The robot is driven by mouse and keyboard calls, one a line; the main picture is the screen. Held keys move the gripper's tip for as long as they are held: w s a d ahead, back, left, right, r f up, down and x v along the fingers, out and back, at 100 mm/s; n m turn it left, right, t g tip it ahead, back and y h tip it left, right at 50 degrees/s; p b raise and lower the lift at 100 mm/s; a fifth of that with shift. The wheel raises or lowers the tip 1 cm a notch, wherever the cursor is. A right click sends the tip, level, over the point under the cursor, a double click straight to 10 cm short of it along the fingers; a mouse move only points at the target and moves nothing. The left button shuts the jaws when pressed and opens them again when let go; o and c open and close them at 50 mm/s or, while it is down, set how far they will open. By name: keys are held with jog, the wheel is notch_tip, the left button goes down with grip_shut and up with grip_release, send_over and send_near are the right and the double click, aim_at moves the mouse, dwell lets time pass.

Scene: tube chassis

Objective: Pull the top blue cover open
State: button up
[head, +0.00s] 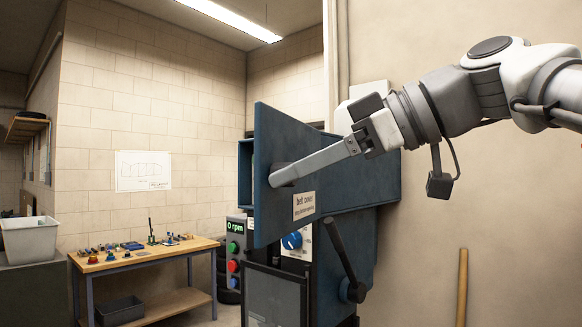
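The blue cover (275,217) is the upper part of the machine in the centre of the head view. It carries a white label reading "belt cover" (304,205). A blue frame edge (245,175) shows past its left side, so the cover appears to stand at an angle to the housing. My gripper (276,180) reaches in from the right, and its long light-grey finger lies across the cover's face. The tip is at a small dark handle (283,168), which it partly hides. I see the fingers side-on, so their gap and any grip are hidden.
Below the cover are a blue dial (291,240), a dark lever (343,262) and a panel reading "0 rpm" (235,228) with coloured buttons. A wooden workbench (150,257) with small parts stands at left. A wooden pole (462,288) leans at right.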

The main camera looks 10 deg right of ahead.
jog(key=p+v, duration=0.2)
jog(key=v, duration=1.5)
jog(key=shift+d+p, duration=0.2)
jog(key=shift+p, duration=0.2)
jog(key=w+a+f+m+h, duration=0.1)
jog(key=a+f+m+h, duration=0.3)
jog(key=f, duration=0.7)
jog(key=w+a+f+m+h, duration=0.15)
jog(key=f+m, duration=0.35)
jog(key=f, duration=0.7)
jog(key=s+f+m+g+h, duration=0.1)
jog(key=s+f+m+h, duration=0.1)
jog(key=f, duration=0.7)
jog(key=s+f+m+h, duration=0.2)
jog(key=f+h, duration=0.2)
jog(key=f, duration=0.6)
jog(key=shift+s+a+m+g, duration=0.15)
jog(key=shift+s+m+g, duration=0.1)
jog(key=shift+m+g, duration=0.15)
